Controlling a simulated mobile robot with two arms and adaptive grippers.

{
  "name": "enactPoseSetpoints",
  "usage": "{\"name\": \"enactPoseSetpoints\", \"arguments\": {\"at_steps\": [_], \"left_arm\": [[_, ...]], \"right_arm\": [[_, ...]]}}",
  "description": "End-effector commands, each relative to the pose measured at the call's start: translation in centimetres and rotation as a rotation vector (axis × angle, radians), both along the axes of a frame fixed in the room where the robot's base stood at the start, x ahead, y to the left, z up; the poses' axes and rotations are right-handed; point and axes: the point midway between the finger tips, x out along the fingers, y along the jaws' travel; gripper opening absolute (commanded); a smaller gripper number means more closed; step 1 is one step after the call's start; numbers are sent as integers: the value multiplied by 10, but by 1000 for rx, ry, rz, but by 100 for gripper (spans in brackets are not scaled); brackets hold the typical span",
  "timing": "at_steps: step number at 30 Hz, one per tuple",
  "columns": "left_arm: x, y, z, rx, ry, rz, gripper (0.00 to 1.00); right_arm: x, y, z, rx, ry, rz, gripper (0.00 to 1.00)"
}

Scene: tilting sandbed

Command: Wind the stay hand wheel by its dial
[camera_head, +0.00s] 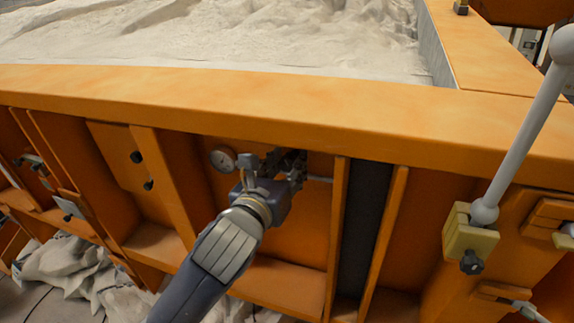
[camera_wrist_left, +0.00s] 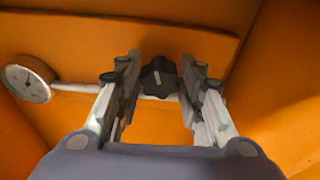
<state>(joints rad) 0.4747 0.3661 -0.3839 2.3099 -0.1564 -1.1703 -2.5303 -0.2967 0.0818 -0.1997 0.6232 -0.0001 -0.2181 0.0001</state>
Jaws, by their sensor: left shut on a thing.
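The stay hand wheel (camera_wrist_left: 159,78) is a black lobed knob, between the fingertips of my left gripper (camera_wrist_left: 160,88) in the left wrist view. The gripper is shut on it, with a finger on either side. The dial (camera_wrist_left: 27,83) is a round white-faced gauge at the left end of a pale rod (camera_wrist_left: 75,88) that runs toward the wheel. In the head view the dial (camera_head: 222,160) sits just left of my left gripper (camera_head: 288,165), inside an orange bay under the rim. There the gripper mostly hides the wheel. My right gripper is not in view.
The orange rim (camera_head: 270,105) of the sandbed runs above the bay, with pale sand (camera_head: 230,35) behind it. Upright orange ribs (camera_head: 337,235) bound the bay. A grey strut (camera_head: 520,130) with a yellowish clamp block (camera_head: 468,238) stands at the right. Crumpled pale sheeting (camera_head: 75,265) lies at lower left.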

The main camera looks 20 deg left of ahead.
Motion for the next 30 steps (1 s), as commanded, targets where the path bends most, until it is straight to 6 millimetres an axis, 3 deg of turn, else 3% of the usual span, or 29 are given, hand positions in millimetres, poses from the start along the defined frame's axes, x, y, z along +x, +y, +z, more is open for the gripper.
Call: {"name": "enactPoseSetpoints", "arguments": {"at_steps": [11, 30], "left_arm": [[1, 2, 0, -220, 13, -39, 11], [1, 4, -4, -821, 32, -146, 11]], "right_arm": [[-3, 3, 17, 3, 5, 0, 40], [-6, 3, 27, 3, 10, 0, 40]]}}
